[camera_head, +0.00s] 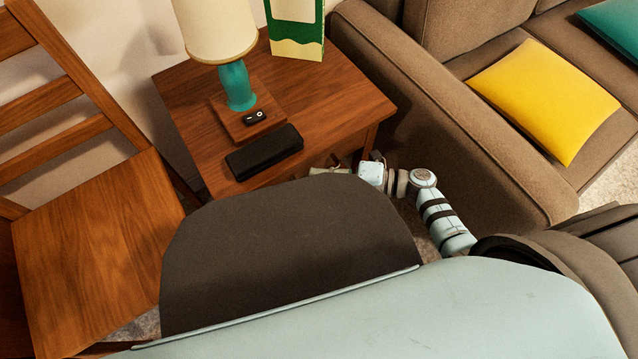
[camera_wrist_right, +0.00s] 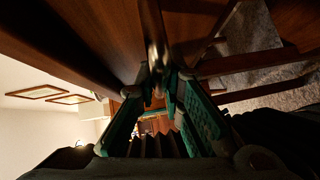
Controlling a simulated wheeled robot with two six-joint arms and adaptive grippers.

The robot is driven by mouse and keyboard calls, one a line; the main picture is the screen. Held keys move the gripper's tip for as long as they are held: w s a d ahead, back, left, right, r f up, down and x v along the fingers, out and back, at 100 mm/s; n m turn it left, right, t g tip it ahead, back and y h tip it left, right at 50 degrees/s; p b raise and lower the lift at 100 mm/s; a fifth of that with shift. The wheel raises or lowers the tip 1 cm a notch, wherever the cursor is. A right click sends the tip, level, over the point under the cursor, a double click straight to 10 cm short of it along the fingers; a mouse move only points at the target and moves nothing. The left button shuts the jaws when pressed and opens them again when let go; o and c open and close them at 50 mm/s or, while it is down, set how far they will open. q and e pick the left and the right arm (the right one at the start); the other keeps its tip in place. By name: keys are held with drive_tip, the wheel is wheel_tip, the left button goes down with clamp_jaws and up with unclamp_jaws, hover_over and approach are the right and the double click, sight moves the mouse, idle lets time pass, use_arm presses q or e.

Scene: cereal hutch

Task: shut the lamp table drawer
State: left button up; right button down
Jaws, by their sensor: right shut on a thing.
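The wooden lamp table (camera_head: 190,115) stands ahead, against the wall. Its front is mostly hidden in the head view by my own body and right arm, so I cannot tell how far the drawer is out. In the right wrist view, a shiny metal handle (camera_wrist_right: 155,35) runs over dark reddish wood (camera_wrist_right: 85,35). My right gripper (camera_wrist_right: 160,88) has its green-padded fingers shut on this handle. In the head view, the right gripper (camera_head: 330,170) is low at the table's front right edge, partly hidden. My left gripper is not in view.
On the table top stand a teal lamp (camera_head: 238,85), a black case (camera_head: 265,152) and a green and yellow box (camera_head: 296,30). A wooden chair (camera_head: 90,240) is close on the left. A brown sofa (camera_head: 460,130) with a yellow cushion (camera_head: 545,98) is close on the right.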

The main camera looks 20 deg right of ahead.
drive_tip(key=shift+w+r, duration=0.1)
drive_tip(key=shift+w, duration=0.05)
drive_tip(key=c, duration=1.7)
unclamp_jaws()
drive_tip(key=shift+w, duration=0.1)
drive_tip(key=v, duration=1.2)
